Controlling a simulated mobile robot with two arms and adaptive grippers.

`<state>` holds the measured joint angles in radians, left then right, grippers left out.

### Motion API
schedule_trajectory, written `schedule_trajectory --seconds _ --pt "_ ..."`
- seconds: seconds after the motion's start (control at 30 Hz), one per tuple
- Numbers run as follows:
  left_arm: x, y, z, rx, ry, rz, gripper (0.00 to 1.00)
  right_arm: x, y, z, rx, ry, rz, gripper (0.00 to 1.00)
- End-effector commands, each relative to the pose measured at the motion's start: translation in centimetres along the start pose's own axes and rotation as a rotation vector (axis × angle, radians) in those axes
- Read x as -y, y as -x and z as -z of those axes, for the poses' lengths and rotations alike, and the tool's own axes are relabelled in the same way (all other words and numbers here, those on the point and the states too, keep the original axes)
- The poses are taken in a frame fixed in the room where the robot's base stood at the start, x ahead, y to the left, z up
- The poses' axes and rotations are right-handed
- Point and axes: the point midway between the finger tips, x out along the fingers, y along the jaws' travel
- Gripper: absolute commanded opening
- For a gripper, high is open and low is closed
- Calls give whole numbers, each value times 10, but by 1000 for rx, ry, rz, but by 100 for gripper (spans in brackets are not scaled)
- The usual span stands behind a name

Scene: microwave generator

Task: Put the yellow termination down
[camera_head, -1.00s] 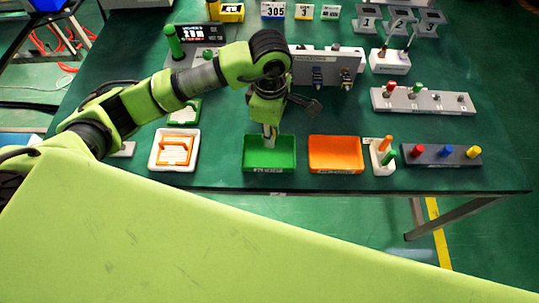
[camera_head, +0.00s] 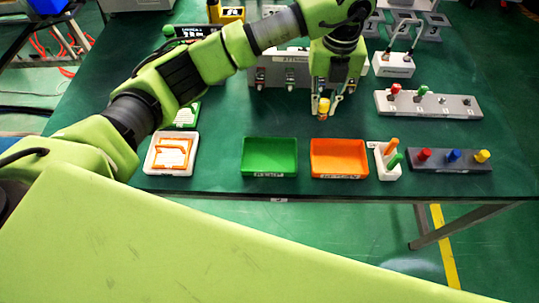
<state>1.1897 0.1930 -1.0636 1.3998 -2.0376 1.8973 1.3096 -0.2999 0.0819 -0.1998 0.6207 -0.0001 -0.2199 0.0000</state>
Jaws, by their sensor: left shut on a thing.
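My left gripper (camera_head: 323,100) points down above the table in the upper middle of the head view, in front of the grey box with connectors. It is shut on a small yellow piece, which looks like the yellow termination (camera_head: 323,107). The fingers partly cover this piece. It is behind the orange tray (camera_head: 339,174), apart from it. The green tray (camera_head: 269,174) to the left looks empty, and so does the orange tray. My right gripper is not in view.
A dark rack (camera_head: 440,167) with red, blue and yellow knobs is at the right front. A white holder (camera_head: 381,172) with orange and green pieces stands left of it. A grey rack (camera_head: 462,107) lies behind. A grey connector box (camera_head: 275,72) is partly hidden by my arm.

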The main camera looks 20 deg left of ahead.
Motion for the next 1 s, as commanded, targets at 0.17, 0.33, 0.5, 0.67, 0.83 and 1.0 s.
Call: schedule_trajectory --seconds 0.17,0.33,0.5,0.67,0.83,1.0 --pt "-34 -12 13 -5 7 -3 0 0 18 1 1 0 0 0" --pt "-73 -30 30 -4 7 -4 0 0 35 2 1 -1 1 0" --pt "-101 -61 42 -6 5 -4 0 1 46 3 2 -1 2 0" --pt "-115 -81 47 -2 4 -2 0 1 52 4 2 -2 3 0" --pt "-123 -92 50 -2 4 -2 0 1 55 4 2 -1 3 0" --pt "-126 -114 53 -4 3 -3 0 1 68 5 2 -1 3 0"
